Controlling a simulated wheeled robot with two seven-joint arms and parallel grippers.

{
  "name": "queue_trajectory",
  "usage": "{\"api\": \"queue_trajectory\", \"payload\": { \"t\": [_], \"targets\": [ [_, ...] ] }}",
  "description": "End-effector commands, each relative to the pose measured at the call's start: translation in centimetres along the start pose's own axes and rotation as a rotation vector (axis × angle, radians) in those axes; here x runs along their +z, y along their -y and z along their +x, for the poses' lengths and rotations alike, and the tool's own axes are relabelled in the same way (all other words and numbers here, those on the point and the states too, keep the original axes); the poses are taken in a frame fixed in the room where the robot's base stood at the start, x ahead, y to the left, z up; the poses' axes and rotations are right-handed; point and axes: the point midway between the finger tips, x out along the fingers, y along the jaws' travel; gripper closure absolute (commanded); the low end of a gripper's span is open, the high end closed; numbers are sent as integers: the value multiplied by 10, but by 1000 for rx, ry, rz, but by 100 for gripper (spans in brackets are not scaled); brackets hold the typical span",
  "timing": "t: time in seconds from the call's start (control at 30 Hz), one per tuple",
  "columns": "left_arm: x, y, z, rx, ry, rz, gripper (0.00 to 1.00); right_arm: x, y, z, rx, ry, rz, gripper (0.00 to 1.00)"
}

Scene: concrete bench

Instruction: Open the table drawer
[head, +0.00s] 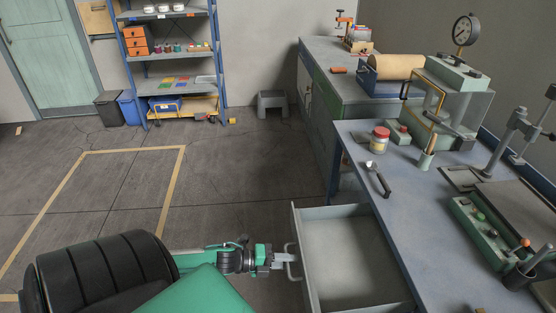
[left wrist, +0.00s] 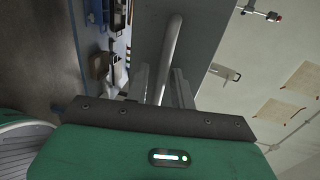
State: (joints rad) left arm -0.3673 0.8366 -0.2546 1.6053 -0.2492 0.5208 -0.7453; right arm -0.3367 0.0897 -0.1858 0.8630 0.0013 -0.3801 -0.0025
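The table drawer (head: 345,255) is pulled out from under the workbench (head: 400,195), and its empty light interior shows. Its bar handle (head: 292,262) is on the front panel facing left. My left gripper (head: 284,260) is at this handle. In the left wrist view, the handle (left wrist: 171,50) runs between the two fingers (left wrist: 162,86) in front of the grey drawer front (left wrist: 205,40). The fingers look apart, with small gaps beside the bar, so the gripper seems open around it. My right gripper is in neither view.
A second bench (head: 345,85) stands behind. The floor left of the drawer is clear.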

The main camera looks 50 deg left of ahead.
Motion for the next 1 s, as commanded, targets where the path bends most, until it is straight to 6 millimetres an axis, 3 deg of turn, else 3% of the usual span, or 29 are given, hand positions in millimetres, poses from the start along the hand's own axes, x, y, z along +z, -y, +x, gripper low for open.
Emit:
{"api": "queue_trajectory", "payload": {
  "t": [0.17,0.8,1.0],
  "targets": [
    [0,-2,-14,3,1,-1,76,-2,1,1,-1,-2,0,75],
    [-1,-1,-109,3,0,-2,76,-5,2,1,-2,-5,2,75],
    [0,-1,-130,2,1,-1,76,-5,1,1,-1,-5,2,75]
  ]
}}
